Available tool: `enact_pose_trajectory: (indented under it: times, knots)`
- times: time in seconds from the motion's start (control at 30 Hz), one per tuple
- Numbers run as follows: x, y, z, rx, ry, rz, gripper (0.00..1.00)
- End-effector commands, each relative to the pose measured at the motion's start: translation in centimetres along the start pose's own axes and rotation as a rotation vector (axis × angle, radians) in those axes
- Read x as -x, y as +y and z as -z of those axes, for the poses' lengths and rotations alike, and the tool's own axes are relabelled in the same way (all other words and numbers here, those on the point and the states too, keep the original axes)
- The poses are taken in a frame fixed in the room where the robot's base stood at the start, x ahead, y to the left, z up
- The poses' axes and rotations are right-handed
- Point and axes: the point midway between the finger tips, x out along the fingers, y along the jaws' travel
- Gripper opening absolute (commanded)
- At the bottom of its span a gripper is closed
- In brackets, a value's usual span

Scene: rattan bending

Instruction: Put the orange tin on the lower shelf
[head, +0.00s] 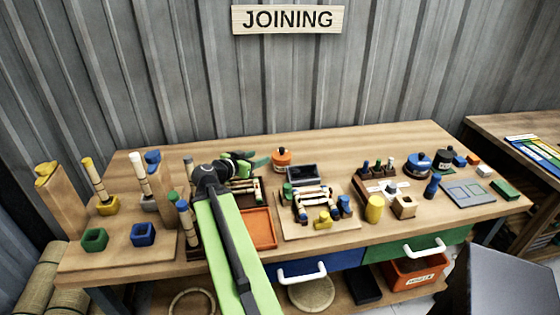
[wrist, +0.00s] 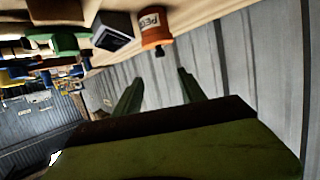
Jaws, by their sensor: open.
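The orange tin (head: 282,158) stands near the back of the workbench, its dark knob on top. In the wrist view, which is turned over, the orange tin (wrist: 154,24) shows a pale label with dark letters, partly readable. My gripper (head: 260,162) is just left of the tin in the head view. In the wrist view my gripper (wrist: 160,75) is open, with nothing between its fingers; the tin appears beyond the fingertips, apart from them. The lower shelf (head: 340,299) is partly visible under the bench; my arm and the drawers hide much of it.
A dark box (head: 302,175) stands close to the tin, in front and right. An orange tray (head: 259,228) lies beside my arm. On the lower shelf are a round coil (head: 311,293), a dark box (head: 366,288) and an orange bin (head: 414,272). The bench behind the tin is clear.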

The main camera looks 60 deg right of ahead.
Motion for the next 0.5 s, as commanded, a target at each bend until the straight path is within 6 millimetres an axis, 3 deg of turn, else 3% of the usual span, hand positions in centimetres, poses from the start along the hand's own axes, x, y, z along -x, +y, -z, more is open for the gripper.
enact_pose_trajectory:
  times: [0.17, 0.5]
  knots:
    - [-1.5, -0.6, -0.4, 0.002, -0.001, 0.004, 0.48]
    - [-9.5, -1.1, -0.6, 0.003, -0.001, 0.01, 0.48]
